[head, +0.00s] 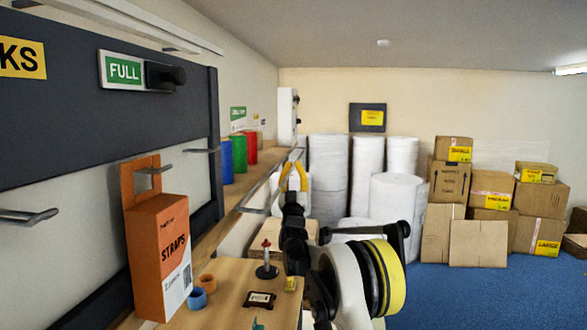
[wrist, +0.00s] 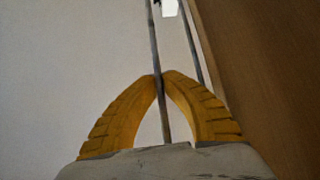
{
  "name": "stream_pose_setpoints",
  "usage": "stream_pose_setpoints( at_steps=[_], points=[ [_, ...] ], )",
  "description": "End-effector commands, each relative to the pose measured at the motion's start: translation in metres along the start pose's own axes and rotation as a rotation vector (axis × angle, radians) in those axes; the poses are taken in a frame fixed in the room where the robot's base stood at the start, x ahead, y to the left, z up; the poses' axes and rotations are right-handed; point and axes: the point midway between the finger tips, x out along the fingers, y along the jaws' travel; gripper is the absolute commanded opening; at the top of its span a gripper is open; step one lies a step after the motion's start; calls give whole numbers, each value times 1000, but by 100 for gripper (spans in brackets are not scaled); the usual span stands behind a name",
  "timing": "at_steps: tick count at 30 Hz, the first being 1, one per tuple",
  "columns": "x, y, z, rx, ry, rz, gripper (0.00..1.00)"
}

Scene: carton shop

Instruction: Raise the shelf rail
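The shelf rail (head: 262,189) is a thin grey metal bar along the front of the wooden wall shelf (head: 240,188). My gripper (head: 293,166) has yellow fingers and is at the far part of the rail. In the wrist view, the rail (wrist: 153,40) runs down between the two curved fingers. My gripper (wrist: 162,75) has its fingertips closed together on the rail. The shelf's brown board (wrist: 245,70) fills the right side there. The exact contact is too small to see in the head view.
White rolls (head: 328,175) and cartons (head: 492,190) stand at the back. Blue floor (head: 480,295) is clear at right.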

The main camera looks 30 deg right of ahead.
Motion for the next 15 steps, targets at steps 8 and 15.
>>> stream_pose_setpoints(
  at_steps=[8,15],
  points=[
    [5,2,-5,-88,0,-86,0],
    [14,3,-14,-235,-1,-231,0]
  ],
)
